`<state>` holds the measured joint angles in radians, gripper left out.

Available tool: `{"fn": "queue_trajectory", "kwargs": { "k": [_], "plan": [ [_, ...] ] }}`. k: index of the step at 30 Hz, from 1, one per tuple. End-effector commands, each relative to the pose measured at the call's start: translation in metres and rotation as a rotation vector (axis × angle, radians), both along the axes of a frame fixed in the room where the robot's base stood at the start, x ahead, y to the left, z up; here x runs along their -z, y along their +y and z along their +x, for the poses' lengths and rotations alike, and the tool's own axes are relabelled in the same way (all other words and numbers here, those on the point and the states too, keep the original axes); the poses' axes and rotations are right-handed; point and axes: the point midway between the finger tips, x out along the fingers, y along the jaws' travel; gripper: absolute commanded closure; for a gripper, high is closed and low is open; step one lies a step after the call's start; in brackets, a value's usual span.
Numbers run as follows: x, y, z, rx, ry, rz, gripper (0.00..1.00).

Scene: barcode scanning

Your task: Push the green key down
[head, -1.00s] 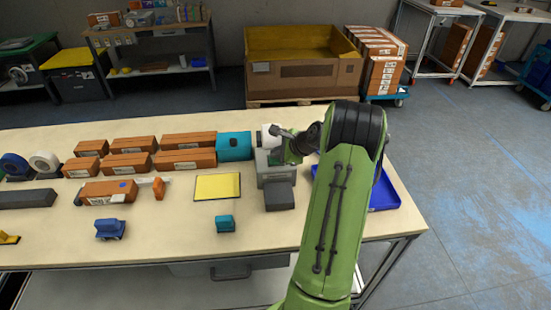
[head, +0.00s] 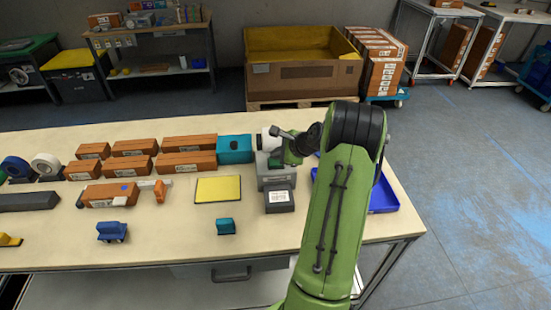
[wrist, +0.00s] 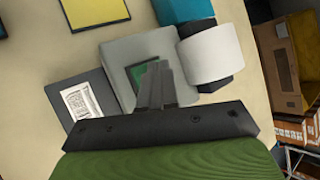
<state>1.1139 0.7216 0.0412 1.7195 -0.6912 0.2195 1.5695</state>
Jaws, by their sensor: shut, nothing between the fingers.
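A grey label printer (head: 275,172) stands on the table beside my arm, and it also shows in the wrist view (wrist: 122,52). Its green key (wrist: 142,74) sits in a dark recess on top, partly hidden by my fingers. My gripper (wrist: 151,66) is shut and empty, with its fingertips over the key. I cannot tell whether they touch it or how far down the key is. In the head view my gripper (head: 282,133) is above the printer and the key is hidden. A white label (wrist: 82,102) lies on the dark front part (wrist: 62,93) of the printer.
A white roll (wrist: 211,55) sits at the printer's back, close to my fingers. A teal box (head: 234,147), a yellow pad (head: 218,189) and a blue tray (head: 382,197) are nearby. Several brown boxes (head: 186,163) stand to the left.

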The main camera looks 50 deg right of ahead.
Motion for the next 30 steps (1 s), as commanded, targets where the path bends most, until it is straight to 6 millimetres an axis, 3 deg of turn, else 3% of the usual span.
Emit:
{"fn": "queue_trajectory", "kwargs": {
  "k": [12,26,30],
  "plan": [
    [-0.008,0.000,0.000,-0.001,-0.001,-0.001,1.00],
    [-0.056,0.000,0.000,0.000,-0.002,-0.001,1.00],
    [-0.058,0.000,0.000,0.000,-0.002,-0.001,1.00]
  ]
}}
